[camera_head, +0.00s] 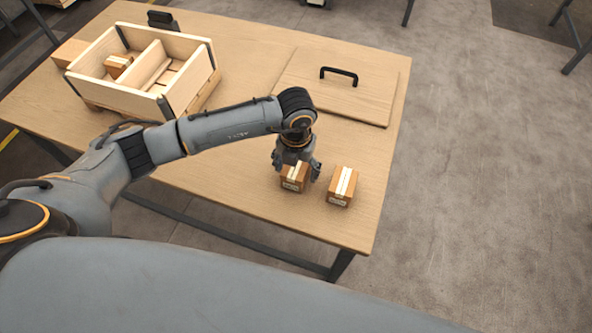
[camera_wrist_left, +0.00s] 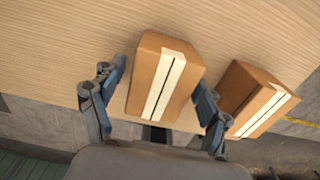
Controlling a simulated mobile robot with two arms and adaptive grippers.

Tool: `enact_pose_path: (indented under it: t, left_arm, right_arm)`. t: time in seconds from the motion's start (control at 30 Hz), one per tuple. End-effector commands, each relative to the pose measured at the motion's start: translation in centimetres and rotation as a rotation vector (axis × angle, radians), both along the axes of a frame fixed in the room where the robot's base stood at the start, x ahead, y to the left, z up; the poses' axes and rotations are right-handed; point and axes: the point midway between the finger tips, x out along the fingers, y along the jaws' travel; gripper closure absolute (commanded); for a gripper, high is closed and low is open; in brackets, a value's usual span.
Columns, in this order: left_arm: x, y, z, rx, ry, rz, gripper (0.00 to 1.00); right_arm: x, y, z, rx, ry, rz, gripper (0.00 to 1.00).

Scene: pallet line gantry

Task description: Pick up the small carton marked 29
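My left gripper (camera_head: 297,170) is over the table, its fingers pointing down on either side of a small brown carton (camera_head: 294,180) with pale tape. In the left wrist view this carton (camera_wrist_left: 163,82) lies between the two open fingers, with a gap at the left finger; the right finger is close to its side. A second small carton (camera_head: 342,186) stands just to the right, outside the fingers, and also shows in the left wrist view (camera_wrist_left: 254,98). The numbers on the labels are too small to read. My right gripper is not in view.
A wooden crate (camera_head: 190,78) with a divider stands at the back left of the table (camera_head: 225,190), with a small carton (camera_head: 117,66) inside. A wooden lid (camera_head: 372,95) with a black handle lies at the back right. The table's front edge is close to the two cartons.

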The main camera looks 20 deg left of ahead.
Motion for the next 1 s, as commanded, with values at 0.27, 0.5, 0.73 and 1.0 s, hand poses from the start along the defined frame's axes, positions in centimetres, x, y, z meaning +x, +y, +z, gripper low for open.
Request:
enact_pose_path:
  t: [0.27, 0.5, 0.73, 1.0]
  left_arm:
    - [0.0, 0.0, 0.0, 0.0, 0.0, 0.0, 0.88]
    - [0.0, 0.0, 0.1, -0.001, -0.001, 0.0, 0.9]
    - [0.1, 0.0, 1.6, -0.001, -0.005, -0.001, 0.9]
    - [-2.8, -0.8, 6.8, -0.004, -0.006, -0.007, 0.9]
  right_arm:
    - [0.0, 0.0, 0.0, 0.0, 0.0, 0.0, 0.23]
    - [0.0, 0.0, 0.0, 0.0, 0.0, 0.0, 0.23]
    - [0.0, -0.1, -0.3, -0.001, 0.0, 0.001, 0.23]
    - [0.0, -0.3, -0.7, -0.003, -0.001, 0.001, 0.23]
